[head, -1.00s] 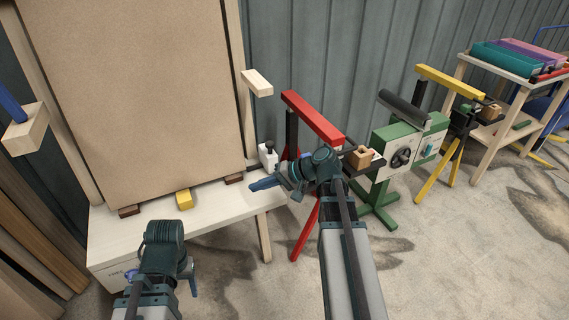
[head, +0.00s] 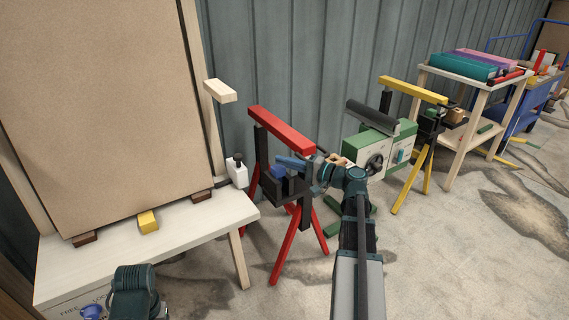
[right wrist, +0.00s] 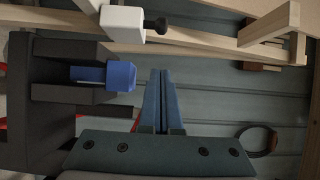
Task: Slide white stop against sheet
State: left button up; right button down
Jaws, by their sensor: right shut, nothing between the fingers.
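The brown sheet (head: 105,110) stands upright on the pale bench (head: 75,270), against a wooden frame. The white stop (head: 237,172), a small block with a black knob, is at the bench's right end, just right of the sheet and post. In the right wrist view the stop (right wrist: 122,22) sits by a wooden rail. My right gripper (head: 282,162) is shut and empty, in front of the red stand and right of the stop, apart from it. Its closed fingers (right wrist: 160,88) show in the right wrist view. My left gripper is out of view.
The red stand (head: 280,128) carries a dark bracket with a blue block (right wrist: 120,76), close beside my right gripper. A green machine (head: 382,150), a yellow stand (head: 413,90) and a shelf table (head: 480,90) stand to the right. A yellow block (head: 148,222) lies below the sheet.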

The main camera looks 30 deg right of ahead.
aim_at(237, 167)
jog(key=x, duration=0.5)
jog(key=shift+w+a, duration=0.15)
jog(key=shift+w, duration=0.2)
jog(key=shift+w+a, duration=0.25)
jog(key=shift+a, duration=0.45)
jog(key=shift+w+a, duration=0.25)
jog(key=shift+a, duration=0.5)
jog(key=shift+w+a, duration=0.25)
jog(key=shift+a, duration=0.45)
jog(key=a, duration=0.7)
jog(key=shift+a, duration=0.2)
